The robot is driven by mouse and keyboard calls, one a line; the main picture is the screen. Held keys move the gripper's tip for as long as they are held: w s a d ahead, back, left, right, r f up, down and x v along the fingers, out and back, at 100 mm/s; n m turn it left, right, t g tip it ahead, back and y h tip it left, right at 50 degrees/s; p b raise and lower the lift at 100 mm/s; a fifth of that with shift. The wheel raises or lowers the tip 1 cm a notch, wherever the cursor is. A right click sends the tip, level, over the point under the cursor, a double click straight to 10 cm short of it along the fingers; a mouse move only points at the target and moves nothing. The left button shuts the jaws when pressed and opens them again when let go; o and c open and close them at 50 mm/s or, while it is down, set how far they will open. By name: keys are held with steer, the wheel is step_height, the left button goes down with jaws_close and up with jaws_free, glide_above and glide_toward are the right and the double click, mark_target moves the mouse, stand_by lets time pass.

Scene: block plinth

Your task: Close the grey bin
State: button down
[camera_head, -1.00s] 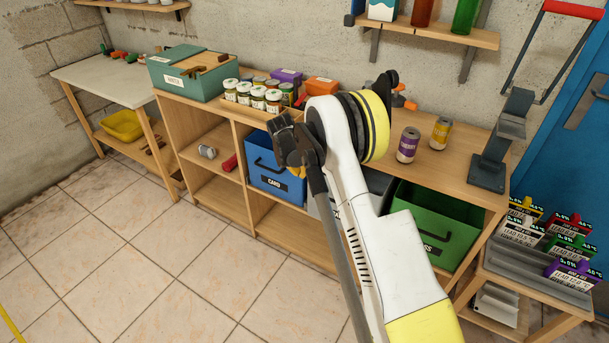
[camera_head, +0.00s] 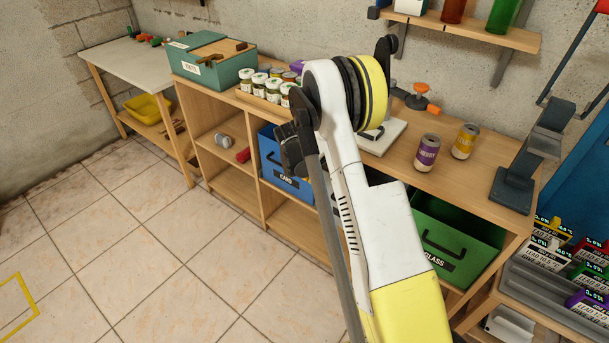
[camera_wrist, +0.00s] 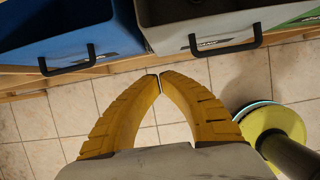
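The grey bin (camera_wrist: 200,33) shows in the wrist view at the top, between the blue and green bins. Its open top is dark inside, and a black bar handle (camera_wrist: 226,47) is on its front. In the head view my arm hides most of it. My gripper (camera_wrist: 158,82) has two yellow fingers whose tips meet, with nothing visible between them. In the picture the tips lie below and left of the grey bin's handle, apart from it. In the head view the gripper is largely hidden by my own wrist.
The blue bin (camera_head: 284,182) labelled CARD and the green bin (camera_head: 455,240) labelled GLASS sit in the shelf unit either side. Jars and two cans (camera_head: 428,152) stand on the wooden top. A rack (camera_head: 560,290) is at right.

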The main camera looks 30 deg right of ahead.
mark_target(322, 171)
steer(key=w+d+f+b, duration=0.2)
steer(key=d+f+b, duration=0.1)
steer(key=d+f, duration=0.1)
steer(key=shift+w+d+f, duration=0.15)
steer(key=shift+d+f, duration=0.05)
steer(key=shift+d, duration=0.45)
steer(key=d, duration=0.1)
steer(key=w+d, duration=0.1)
steer(key=d, duration=0.1)
steer(key=shift+w+d, duration=0.1)
steer(key=shift+w, duration=0.05)
steer(key=shift+a, duration=0.2)
